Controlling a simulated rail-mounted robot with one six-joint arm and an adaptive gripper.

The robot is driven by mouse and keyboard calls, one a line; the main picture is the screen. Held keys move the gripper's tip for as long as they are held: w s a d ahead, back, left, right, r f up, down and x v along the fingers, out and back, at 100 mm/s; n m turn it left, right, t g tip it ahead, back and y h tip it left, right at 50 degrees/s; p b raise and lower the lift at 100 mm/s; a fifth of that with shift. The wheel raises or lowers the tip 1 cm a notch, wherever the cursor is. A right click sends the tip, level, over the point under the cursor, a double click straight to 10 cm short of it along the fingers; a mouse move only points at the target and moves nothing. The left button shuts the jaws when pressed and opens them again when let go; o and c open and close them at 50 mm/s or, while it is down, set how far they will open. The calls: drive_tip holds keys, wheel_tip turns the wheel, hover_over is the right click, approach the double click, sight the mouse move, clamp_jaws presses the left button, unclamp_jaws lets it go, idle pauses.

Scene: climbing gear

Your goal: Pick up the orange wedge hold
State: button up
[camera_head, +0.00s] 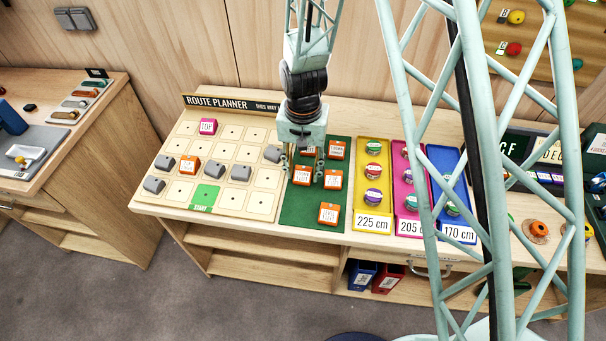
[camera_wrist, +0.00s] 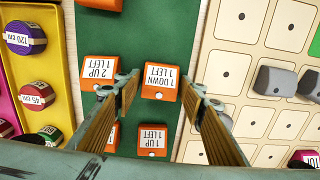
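Several orange wedge holds with white labels lie on a green mat (camera_head: 305,207). In the wrist view, one labelled "1 DOWN 1 LEFT" (camera_wrist: 160,82) lies between my gripper's fingertips (camera_wrist: 159,88). Gaps show on both sides of it. One labelled "2 UP 1 LEFT" (camera_wrist: 99,72) lies left of it, by the left finger. One labelled "1 UP 1 LEFT" (camera_wrist: 151,140) lies below it. In the head view, my gripper (camera_head: 302,168) is open, pointing down over the mat's upper part. Another orange hold (camera_head: 189,165) sits on the route planner board. Finger height is unclear.
The route planner board (camera_head: 232,160) with grey holds and a pink hold (camera_head: 208,126) lies left of the mat. Yellow (camera_head: 372,206), pink (camera_head: 408,208) and blue (camera_head: 450,211) trays with round holds stand to the right. Bare mat lies between the holds.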

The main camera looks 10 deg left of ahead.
sight(303, 171)
drive_tip(key=shift+c, duration=0.2)
drive_tip(key=c, duration=0.6)
drive_tip(key=shift+r, duration=0.1)
drive_tip(key=shift+r+p, duration=0.5)
drive_tip(key=shift+r, duration=4.4)
